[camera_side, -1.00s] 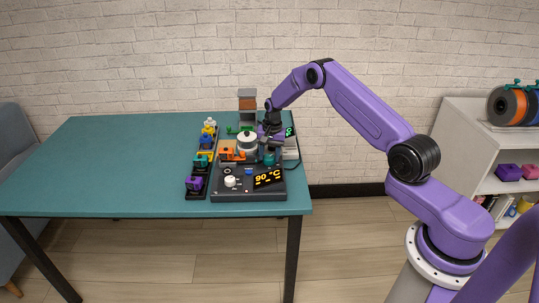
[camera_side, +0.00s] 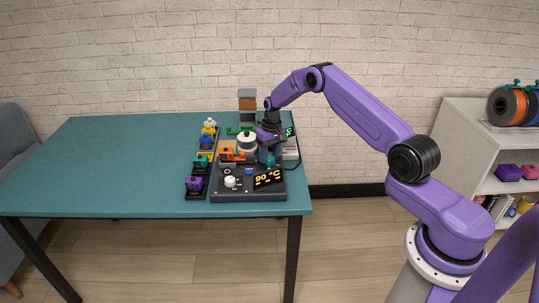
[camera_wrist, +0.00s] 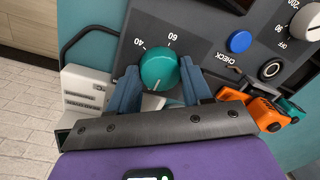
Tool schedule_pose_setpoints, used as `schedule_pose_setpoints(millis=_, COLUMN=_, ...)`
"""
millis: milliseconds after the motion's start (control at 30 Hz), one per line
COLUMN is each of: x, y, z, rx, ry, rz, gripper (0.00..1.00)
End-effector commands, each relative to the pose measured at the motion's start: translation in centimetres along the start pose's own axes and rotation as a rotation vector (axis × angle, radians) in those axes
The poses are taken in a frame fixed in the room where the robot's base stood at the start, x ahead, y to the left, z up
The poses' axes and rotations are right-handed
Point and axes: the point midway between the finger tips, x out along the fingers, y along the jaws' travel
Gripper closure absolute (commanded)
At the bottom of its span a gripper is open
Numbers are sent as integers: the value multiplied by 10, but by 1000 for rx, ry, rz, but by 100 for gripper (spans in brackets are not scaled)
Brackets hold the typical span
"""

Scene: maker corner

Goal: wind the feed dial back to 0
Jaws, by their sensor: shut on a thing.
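The feed dial is a round teal knob (camera_wrist: 160,68) on a dark grey panel, with the numbers 40 and 60 printed beside it in the wrist view. A short white mark shows on its lower edge; the 0 label is not visible, so I cannot read the setting. My gripper (camera_wrist: 162,84) is shut on the dial, with one blue-grey finger on each side. In the side view the teal dial (camera_side: 270,160) shows small under my gripper (camera_side: 269,151), at the back right of the machine panel.
An orange part (camera_side: 229,156) sits left of my gripper. A dark rack (camera_side: 200,175) holds several coloured blocks. The left half of the teal table (camera_side: 110,160) is clear.

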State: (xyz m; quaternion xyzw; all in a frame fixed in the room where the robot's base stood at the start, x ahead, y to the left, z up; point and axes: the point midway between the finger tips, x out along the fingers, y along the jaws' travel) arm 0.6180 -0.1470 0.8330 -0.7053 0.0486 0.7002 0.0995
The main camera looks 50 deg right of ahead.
Motion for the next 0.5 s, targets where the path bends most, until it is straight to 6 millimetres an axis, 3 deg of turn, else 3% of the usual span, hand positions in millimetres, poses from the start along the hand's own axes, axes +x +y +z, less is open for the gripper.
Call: schedule_pose_setpoints(millis=500, x=-1, y=-1, z=-1, rx=-33, ry=-1, rz=0, gripper=81)
